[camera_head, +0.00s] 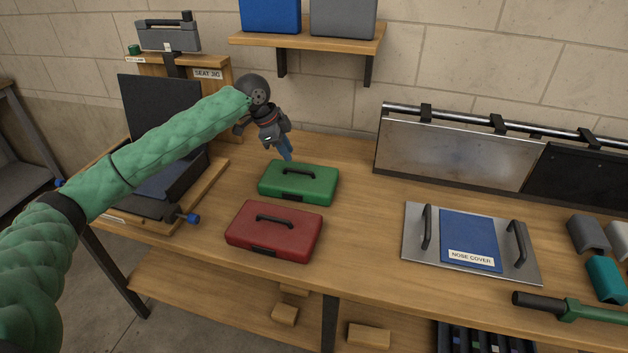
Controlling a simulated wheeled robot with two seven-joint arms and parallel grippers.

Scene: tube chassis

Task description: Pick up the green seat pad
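The green seat pad (316,190) is a flat block with a black handle on top. It lies on the wooden bench, behind a similar red pad (273,231). My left gripper (286,155) comes in from the left on a green-sleeved arm. Its blue fingers point down at the back edge of the green pad, close above or just behind it. Whether they touch the pad is unclear. The fingers overlap in this view, so their opening does not show. My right gripper is not in view.
A seat jig (162,100) with a dark seat form stands at the left. A metal plate (415,225) with two handles and a blue nose cover (470,232) lies to the right. A green tool with a black grip (580,311) lies at the front right. A shelf (310,41) hangs above.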

